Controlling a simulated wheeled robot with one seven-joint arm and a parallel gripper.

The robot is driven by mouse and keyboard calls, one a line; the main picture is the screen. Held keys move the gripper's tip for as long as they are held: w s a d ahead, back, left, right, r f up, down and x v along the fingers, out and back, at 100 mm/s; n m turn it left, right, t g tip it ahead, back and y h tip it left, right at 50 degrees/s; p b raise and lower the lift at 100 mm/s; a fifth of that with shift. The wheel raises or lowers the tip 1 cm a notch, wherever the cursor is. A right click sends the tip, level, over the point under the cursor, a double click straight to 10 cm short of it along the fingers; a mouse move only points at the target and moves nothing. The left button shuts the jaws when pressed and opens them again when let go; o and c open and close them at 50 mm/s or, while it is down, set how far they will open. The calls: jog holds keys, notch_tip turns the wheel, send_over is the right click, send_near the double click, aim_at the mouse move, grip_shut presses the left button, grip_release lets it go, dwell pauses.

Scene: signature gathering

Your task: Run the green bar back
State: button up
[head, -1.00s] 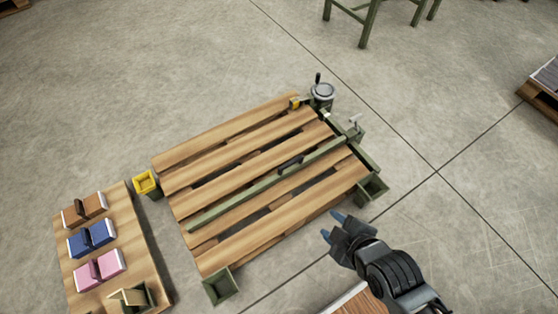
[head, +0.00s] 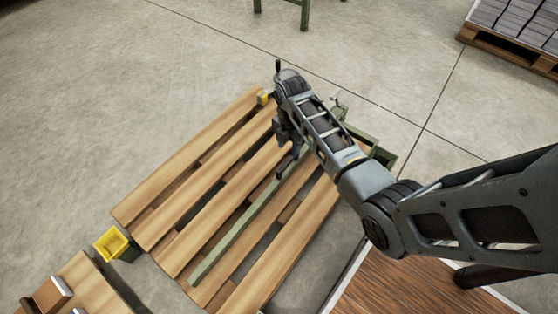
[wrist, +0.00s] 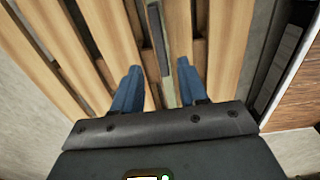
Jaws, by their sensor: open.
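The green bar (head: 235,237) lies across the slatted wooden pallet table (head: 185,195), running from the lower left towards the upper right. Its black handle (head: 286,166) stands on the bar, partly hidden by my gripper in the head view. My gripper (head: 289,146) is over the bar close to that handle. In the wrist view my gripper (wrist: 160,74) is open, with its two blue fingers apart and nothing between them held. The green bar (wrist: 168,94) and the dark handle (wrist: 157,38) show between and beyond the fingers. I cannot tell whether a finger touches the handle.
A small yellow object (head: 263,97) is at the far edge. A green bracket (head: 383,157) sits at the right corner. A brown wooden surface (head: 420,285) is at the lower right. Stacked papers (head: 515,22) lie on a far pallet.

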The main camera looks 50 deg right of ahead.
aim_at(288, 161)
notch_tip(288, 161, down, 8)
jog(key=b, duration=0.4)
jog(key=shift+r, duration=0.15)
jog(key=shift+c, duration=0.4)
grip_shut()
